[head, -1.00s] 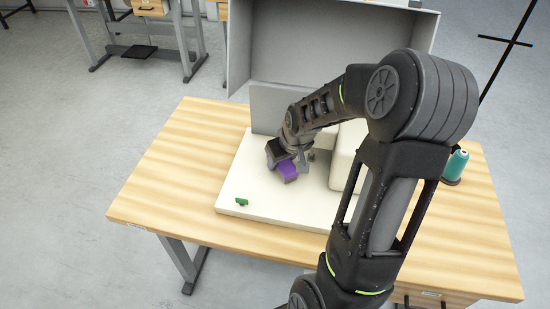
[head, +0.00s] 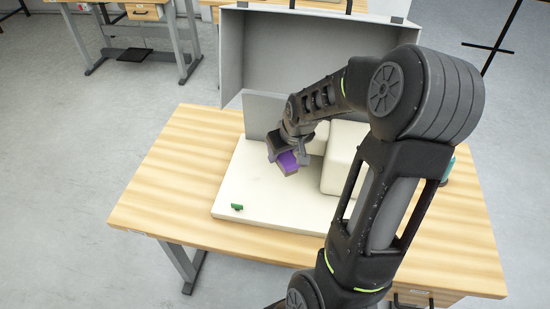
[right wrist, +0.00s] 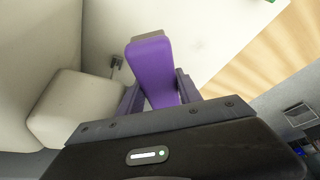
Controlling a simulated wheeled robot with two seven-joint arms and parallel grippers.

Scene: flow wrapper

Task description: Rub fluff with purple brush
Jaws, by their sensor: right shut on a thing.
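The purple brush (head: 287,162) is held in my right gripper (head: 290,153), over the cream base of the machine. In the right wrist view the brush (right wrist: 152,72) lies between the two fingers of my right gripper (right wrist: 158,95), which is shut on it. A greyish strip, likely its bristles, shows at the brush's far end. I cannot clearly make out any fluff in these views. My left gripper is not in view.
The cream machine base (head: 262,210) lies on a wooden table (head: 160,185). A rounded cream housing (head: 340,160) stands right of the brush, with a grey hood (head: 300,50) behind. A small green piece (head: 237,207) sits at the base's front left. A teal spool (head: 449,166) is partly hidden by my arm.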

